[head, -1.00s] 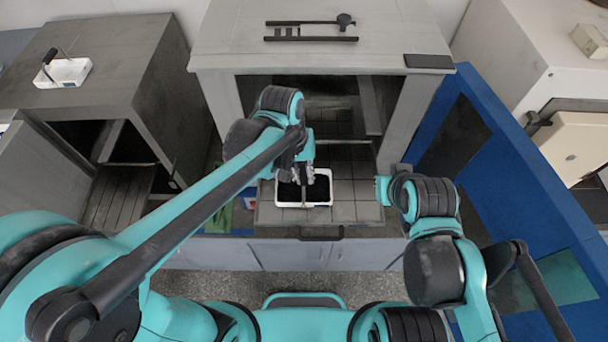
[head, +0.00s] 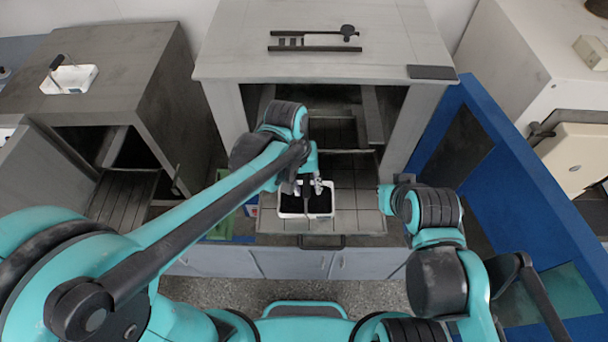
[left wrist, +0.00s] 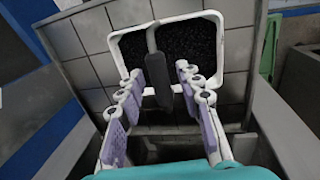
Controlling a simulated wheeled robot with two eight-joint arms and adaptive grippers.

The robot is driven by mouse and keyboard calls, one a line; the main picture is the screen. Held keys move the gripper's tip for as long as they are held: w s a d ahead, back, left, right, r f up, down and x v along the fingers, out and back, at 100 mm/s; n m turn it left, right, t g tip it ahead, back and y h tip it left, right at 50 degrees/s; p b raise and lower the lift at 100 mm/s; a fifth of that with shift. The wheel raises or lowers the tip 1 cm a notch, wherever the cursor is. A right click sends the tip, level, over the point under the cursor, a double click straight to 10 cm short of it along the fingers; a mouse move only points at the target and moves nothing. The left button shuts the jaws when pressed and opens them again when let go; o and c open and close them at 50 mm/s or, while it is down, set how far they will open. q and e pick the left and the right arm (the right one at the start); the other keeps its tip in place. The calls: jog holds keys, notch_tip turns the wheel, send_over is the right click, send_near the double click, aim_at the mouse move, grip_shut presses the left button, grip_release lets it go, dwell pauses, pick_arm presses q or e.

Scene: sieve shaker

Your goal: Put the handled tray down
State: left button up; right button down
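The handled tray (head: 284,214) is a white rectangular tray filled with black granules. It sits on the grey tiled pull-out shelf (head: 352,200) in front of the open cabinet, close to the shelf's front edge. In the left wrist view the tray (left wrist: 215,50) lies flat on the tiles, and its dark handle (left wrist: 157,75) rises toward my gripper. My left gripper (head: 307,186) is over the tray. In the left wrist view its fingers (left wrist: 160,95) are spread on both sides of the handle, with gaps between. My right arm is at the right, but its gripper's fingers do not show.
A second white tray with a dark handle (head: 68,84) stands on the left cabinet. A dark rack (head: 315,42) and a flat black plate (head: 432,72) lie on the middle cabinet's top. A blue panel (head: 535,185) bounds the right side. Tiles right of the tray are bare.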

pick_arm(q)
notch_tip(320, 180, up, 12)
jog(key=a, duration=0.2)
jog(key=s+a+f+t+y, duration=0.1)
jog(key=s+a+f+t, duration=0.1)
jog(key=a, duration=0.6)
jog(key=s+a+f+t, duration=0.2)
jog(key=a+f+t, duration=0.2)
jog(key=a, duration=0.3)
jog(key=shift+s+a+t+y+b, duration=0.3)
jog(key=shift+a+t+y, duration=0.1)
jog(key=shift+t, duration=0.2)
